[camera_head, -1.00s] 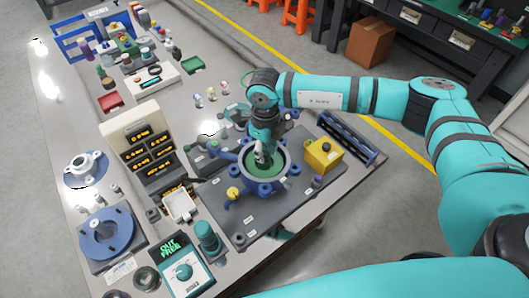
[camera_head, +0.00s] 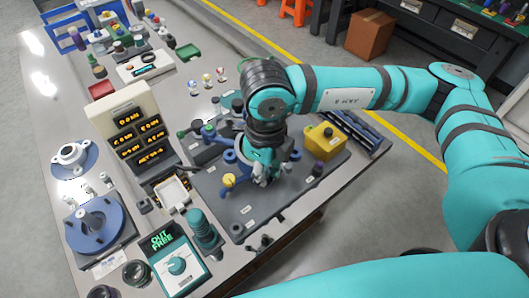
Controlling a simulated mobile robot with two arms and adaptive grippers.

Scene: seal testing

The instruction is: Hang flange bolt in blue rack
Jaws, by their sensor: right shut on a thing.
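My right gripper (camera_head: 262,178) points down over the blue round flange (camera_head: 229,156) on the grey test plate (camera_head: 300,190). It is shut at the flange's near side, on what looks like a flange bolt; the fingers and arm hide most of it. The arm also covers most of the flange and its green inside. A dark blue rack (camera_head: 362,132) lies along the table's right edge, behind the yellow box. Another blue rack (camera_head: 66,22) stands at the table's far left corner. My left gripper is not in view.
A yellow box (camera_head: 322,142) stands right of the gripper, close to my arm. A yellow-topped knob (camera_head: 228,180) is just left of it. A teal cylinder (camera_head: 202,228), a control box (camera_head: 177,262) and a display panel (camera_head: 128,125) stand to the left.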

